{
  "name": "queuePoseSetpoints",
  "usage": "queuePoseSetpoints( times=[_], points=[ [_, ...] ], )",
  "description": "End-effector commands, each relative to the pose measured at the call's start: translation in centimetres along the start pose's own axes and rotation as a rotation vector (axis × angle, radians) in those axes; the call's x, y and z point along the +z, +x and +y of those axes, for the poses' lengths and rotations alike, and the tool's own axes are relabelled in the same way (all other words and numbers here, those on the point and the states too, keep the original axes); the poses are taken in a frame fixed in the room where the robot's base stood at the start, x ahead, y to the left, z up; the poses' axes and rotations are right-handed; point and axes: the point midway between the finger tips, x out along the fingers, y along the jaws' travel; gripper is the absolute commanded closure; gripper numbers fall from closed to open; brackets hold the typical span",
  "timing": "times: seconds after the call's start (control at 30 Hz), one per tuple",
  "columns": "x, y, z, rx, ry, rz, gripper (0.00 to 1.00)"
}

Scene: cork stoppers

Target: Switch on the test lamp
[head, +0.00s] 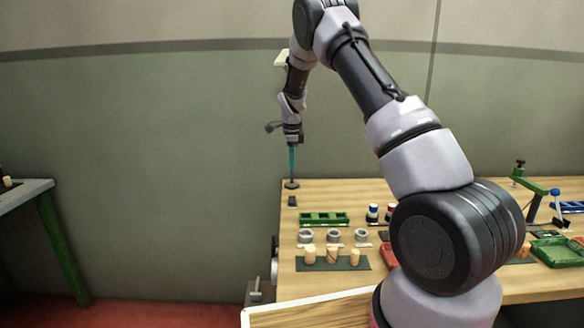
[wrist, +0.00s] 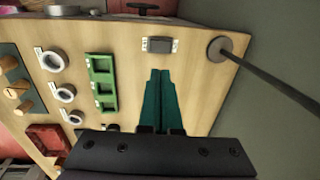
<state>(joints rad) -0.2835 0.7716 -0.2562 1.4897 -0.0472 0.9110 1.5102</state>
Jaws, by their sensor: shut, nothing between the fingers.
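A small dark switch box (head: 292,201) sits near the far left corner of the table. In the wrist view the switch box (wrist: 159,45) has a dark middle and pale ends; I cannot tell its setting. Behind it stands a round lamp base (head: 291,185), and in the wrist view this base (wrist: 216,53) carries a thin dark pole (wrist: 268,80). A cream shape (head: 282,59) beside my arm may be the lamp's shade. My gripper (head: 292,174) points down with teal fingers shut and empty. Its fingertips (wrist: 160,71) appear just short of the switch box, apart from it.
A green tray (head: 323,219), several grey rings (head: 333,236) and corks on a dark mat (head: 318,264) lie nearer the front. A green stand (head: 535,190) is farther right. The table around the switch is clear.

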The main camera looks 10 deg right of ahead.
Motion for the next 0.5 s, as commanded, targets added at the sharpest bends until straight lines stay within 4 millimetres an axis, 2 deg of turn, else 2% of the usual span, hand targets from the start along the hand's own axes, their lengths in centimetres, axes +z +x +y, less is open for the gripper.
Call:
queuePoseSetpoints(
  times=[0.2, 0.5],
  points=[
    [-0.18, -0.19, -0.28, -0.061, -0.002, -0.003, 1.0],
    [-0.2, 0.07, -0.32, -0.061, -0.001, -0.002, 1.0]
  ],
)
